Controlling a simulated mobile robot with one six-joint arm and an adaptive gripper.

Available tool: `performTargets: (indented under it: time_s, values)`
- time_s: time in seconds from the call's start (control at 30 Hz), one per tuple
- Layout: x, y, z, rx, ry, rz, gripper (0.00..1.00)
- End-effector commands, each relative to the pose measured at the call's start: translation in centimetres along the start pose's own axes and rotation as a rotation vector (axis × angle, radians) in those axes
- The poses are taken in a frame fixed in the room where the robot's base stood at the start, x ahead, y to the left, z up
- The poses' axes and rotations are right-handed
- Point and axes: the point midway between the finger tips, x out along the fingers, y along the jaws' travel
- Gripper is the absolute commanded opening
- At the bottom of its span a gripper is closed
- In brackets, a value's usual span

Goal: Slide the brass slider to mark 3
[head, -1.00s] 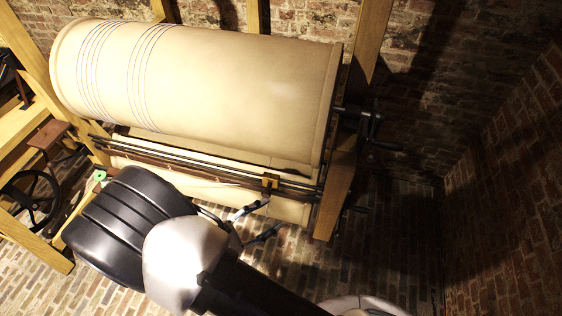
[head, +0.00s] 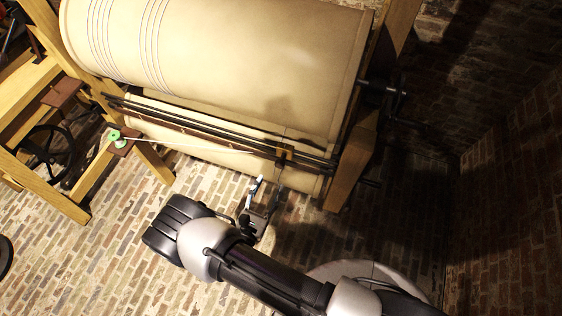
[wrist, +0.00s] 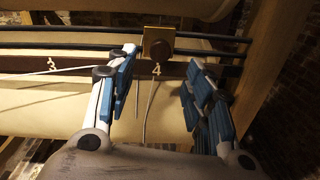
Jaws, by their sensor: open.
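The brass slider (head: 285,153) sits on dark rails (head: 200,127) near their right end. In the wrist view the slider (wrist: 158,43) is directly above the number 4 (wrist: 156,69) on a dark strip. The number 3 (wrist: 51,65) is to its left. My gripper (head: 268,186) is open and empty, in front of and just below the slider. In the wrist view its blue-padded fingers (wrist: 160,58) appear on either side of the slider, apart from it. Whether they reach its depth I cannot tell.
A large cream drum (head: 220,70) is above the rails. A pale cord (head: 190,152) runs left toward a green spool (head: 114,135). Thin cords hang below the slider between my fingers. A wooden post (head: 352,165) stands close on the right. Brick floor is open in front.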

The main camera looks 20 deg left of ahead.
Motion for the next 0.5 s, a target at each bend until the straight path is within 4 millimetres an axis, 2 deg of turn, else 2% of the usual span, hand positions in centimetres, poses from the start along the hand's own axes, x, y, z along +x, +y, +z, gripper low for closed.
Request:
performTargets:
  time_s: [0.1,0.3,0.5]
  values:
    - [2.9,-0.2,0.0,0.003,-0.001,-0.007,0.47]
    - [7.0,-0.1,0.0,0.003,-0.001,-0.006,0.47]
    - [9.5,-0.1,0.0,0.003,-0.001,-0.003,0.47]
